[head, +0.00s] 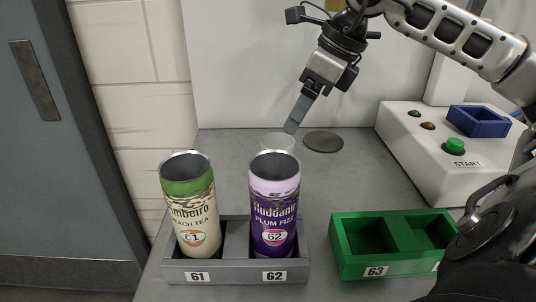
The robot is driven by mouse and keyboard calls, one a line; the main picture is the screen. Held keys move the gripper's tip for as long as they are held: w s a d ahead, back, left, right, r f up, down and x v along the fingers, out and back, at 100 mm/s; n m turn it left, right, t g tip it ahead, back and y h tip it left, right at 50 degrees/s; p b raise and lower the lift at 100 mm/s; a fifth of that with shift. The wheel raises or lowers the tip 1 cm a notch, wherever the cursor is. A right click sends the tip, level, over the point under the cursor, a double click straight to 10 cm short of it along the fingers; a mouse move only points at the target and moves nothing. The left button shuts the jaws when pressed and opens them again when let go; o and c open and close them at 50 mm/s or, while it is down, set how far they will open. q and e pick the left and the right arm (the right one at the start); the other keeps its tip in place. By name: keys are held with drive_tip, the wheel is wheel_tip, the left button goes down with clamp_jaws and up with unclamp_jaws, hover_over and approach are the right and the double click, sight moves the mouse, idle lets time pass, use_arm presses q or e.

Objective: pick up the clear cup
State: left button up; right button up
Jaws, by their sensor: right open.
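The clear cup (277,140) is a faint, see-through round shape on the grey table, behind the purple can. Its lower part is hidden by that can. My right gripper (293,126) reaches down from the upper right, with its fingertip just above and to the right of the cup's rim in the picture. It is open and seen side-on, so the fingers overlap. I cannot tell whether it touches the cup. My left gripper is not in view.
A green can (189,205) and a purple can (274,205) stand open-topped in a grey holder (233,277). A dark disc (324,142) lies right of the cup. A green tray (385,262) and a white START box (408,147) with a blue tray (478,122) are at right.

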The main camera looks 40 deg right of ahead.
sight(284, 139)
drive_tip(key=p+x, duration=0.3)
drive_tip(key=x, duration=0.3)
drive_tip(key=shift+a, duration=0.1)
drive_tip(key=shift+w+a+f+p, duration=0.1)
drive_tip(key=shift+w+f+p, duration=0.15)
drive_tip(key=shift+f+p, duration=0.25)
drive_tip(key=shift+w+f, duration=0.1)
drive_tip(key=shift+f, duration=0.25)
drive_tip(key=p+x, duration=0.1)
drive_tip(key=x, duration=0.3)
drive_tip(key=shift+w+f, duration=0.1)
drive_tip(key=shift+w, duration=0.05)
drive_tip(key=shift+w+f, duration=0.1)
drive_tip(key=shift+f, duration=0.1)
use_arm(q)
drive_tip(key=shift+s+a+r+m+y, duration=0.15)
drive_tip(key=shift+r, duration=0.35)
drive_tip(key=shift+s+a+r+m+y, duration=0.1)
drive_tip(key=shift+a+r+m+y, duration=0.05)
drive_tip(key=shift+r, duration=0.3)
use_arm(e)
drive_tip(key=c, duration=1.1)
